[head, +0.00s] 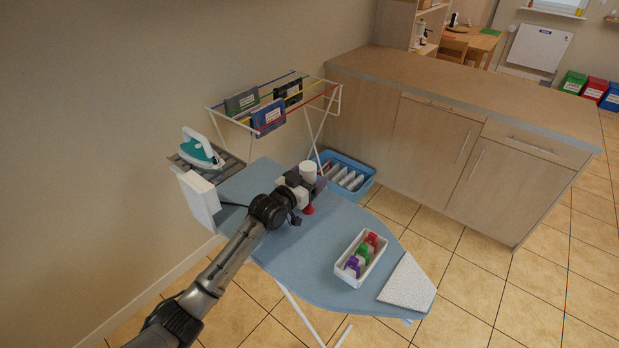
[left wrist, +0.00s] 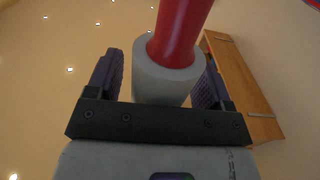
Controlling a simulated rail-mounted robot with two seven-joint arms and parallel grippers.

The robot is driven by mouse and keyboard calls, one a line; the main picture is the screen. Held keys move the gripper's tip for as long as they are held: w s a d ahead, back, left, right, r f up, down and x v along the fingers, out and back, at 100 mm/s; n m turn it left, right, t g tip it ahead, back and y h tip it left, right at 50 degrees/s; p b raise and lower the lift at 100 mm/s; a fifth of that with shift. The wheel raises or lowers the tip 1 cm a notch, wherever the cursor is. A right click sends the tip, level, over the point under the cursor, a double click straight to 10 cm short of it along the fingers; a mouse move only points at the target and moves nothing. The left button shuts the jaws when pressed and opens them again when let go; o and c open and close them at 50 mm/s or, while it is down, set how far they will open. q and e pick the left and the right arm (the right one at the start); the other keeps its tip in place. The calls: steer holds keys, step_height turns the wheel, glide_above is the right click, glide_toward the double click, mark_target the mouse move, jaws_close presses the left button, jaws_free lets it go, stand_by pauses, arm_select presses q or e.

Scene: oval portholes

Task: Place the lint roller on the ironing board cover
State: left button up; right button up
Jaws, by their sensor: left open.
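The lint roller has a white cylinder (head: 308,170) and a red handle (head: 308,209). It looks upright, with the red end low over the blue ironing board cover (head: 335,225); I cannot tell for sure whether it touches the cover. My left gripper (head: 313,185) is open around the roller. In the left wrist view, my left gripper (left wrist: 155,85) has a dark finger on each side of the pale roller part (left wrist: 165,82), with the red handle (left wrist: 180,30) running up out of frame. The right gripper is not in view.
A white bin with colored clips (head: 345,272) and a speckled pad (head: 408,287) lie at the board's right end. A teal iron (head: 203,150) rests on a stand at left. A drying rack (head: 335,100), a blue crate (head: 367,185) and a wooden counter (head: 450,90) stand behind.

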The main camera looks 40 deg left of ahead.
arm_select(q)
steer(key=shift+r, duration=0.2)
steer(key=s, duration=1.2)
steer(key=shift+a, duration=0.15)
